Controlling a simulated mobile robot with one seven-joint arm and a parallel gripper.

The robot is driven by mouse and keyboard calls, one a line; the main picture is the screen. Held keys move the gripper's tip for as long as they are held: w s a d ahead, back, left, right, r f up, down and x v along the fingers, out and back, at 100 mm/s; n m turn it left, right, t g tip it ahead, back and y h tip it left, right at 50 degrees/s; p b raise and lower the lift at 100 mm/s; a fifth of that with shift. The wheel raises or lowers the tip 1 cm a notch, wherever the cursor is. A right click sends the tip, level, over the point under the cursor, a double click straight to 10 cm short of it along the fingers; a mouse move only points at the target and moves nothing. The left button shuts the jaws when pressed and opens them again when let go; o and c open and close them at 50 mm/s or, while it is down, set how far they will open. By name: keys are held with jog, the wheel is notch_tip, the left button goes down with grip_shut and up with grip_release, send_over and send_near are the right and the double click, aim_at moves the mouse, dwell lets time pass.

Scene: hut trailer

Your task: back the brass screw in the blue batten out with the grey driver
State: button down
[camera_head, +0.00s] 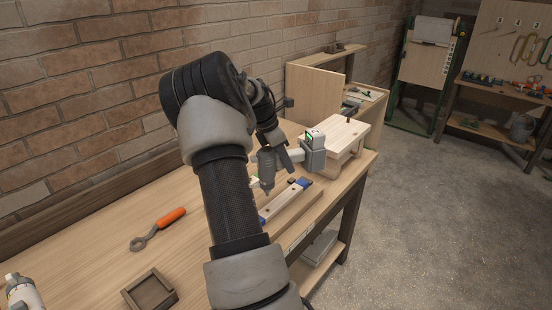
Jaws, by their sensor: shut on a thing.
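The grey driver (267,168) hangs nose down over the bench, its handle running right to a block-shaped end (314,153) with a green mark. My gripper (287,160) is shut on the driver's handle; its fingers are small and partly hidden. The batten (284,202), pale on top with blue ends, lies on a wooden board just below and right of the driver's nose. The brass screw cannot be made out at this size. Whether the nose touches anything is unclear; it appears a little above the batten.
The wooden workbench (95,262) stands against a brick wall. An orange-handled tool (158,229) and a small dark tray (149,291) lie at the left. A white bottle-like thing (22,292) stands at the left corner. A small wooden stand (342,134) is behind the driver's end.

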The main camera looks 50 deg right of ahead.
jog(key=shift+r, duration=0.15)
jog(key=shift+f+b, duration=1.4)
jog(key=shift+f, duration=2.2)
jog(key=shift+s+a, duration=0.15)
jog(key=shift+r+p, duration=0.35)
jog(key=shift+p, duration=0.2)
dwell(0.4)
jog(key=shift+w+r+p, duration=0.2)
jog(key=shift+r+p, duration=0.1)
jog(key=shift+r, duration=0.15)
dwell(0.5)
jog(key=shift+d+f, duration=0.2)
jog(key=shift+f, duration=0.05)
